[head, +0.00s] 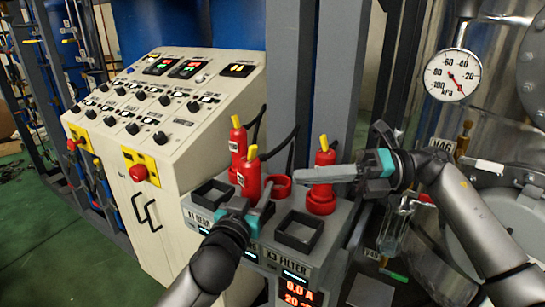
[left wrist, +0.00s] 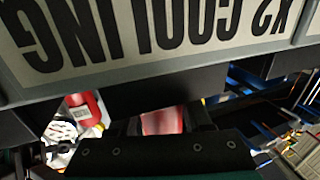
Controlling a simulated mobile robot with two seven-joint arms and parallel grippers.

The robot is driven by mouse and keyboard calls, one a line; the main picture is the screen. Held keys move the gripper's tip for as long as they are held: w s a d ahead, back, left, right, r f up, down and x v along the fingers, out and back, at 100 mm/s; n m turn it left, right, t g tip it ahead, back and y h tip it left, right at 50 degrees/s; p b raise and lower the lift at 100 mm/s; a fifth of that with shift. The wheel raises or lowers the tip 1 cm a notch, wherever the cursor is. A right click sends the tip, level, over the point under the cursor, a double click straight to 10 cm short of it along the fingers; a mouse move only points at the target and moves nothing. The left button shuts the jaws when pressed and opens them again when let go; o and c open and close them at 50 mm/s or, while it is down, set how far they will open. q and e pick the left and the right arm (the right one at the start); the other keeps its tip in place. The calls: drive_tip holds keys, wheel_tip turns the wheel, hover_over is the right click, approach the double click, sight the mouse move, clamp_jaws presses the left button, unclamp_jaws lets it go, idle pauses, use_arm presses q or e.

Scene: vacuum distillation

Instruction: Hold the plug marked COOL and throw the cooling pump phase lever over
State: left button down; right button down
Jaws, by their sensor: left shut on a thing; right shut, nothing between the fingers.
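A red plug (head: 249,178) with a yellow tip stands at the front of the grey plug box. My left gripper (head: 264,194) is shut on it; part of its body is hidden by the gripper. In the left wrist view a red piece (left wrist: 162,122) shows between the jaws, below an upside-down X2 COOLING label (left wrist: 150,35). I cannot read COOL on the plug. I cannot make out the phase lever.
A third red plug (head: 238,142) stands behind. An open red ring (head: 279,186) lies between the held plug and the right gripper's tips. Black square frames (head: 299,232) stand on the box. A sloped control panel (head: 165,100) is at left; a gauge (head: 453,76) and steel vessel are at right.

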drive_tip(key=d+f+m+t+y, duration=0.2)
drive_tip(key=d+f+m+t, duration=0.1)
drive_tip(key=d+m, duration=0.2)
drive_tip(key=shift+w+d+m+t+y, duration=0.2)
drive_tip(key=shift+d+m+t+y, duration=0.1)
drive_tip(key=shift+d+m+t, duration=0.1)
approach(252, 153)
drive_tip(key=s+a, duration=0.3)
drive_tip(key=a, duration=0.1)
drive_tip(key=shift+w+a+r, duration=0.3)
drive_tip(key=shift+w+r, duration=0.05)
drive_tip(key=shift+w, duration=0.25)
drive_tip(key=shift+w+a+r, duration=0.35)
drive_tip(key=shift+w, duration=0.25)
drive_tip(key=shift+w+a+r, duration=0.3)
drive_tip(key=shift+w+r, duration=0.05)
drive_tip(key=shift+w, duration=0.25)
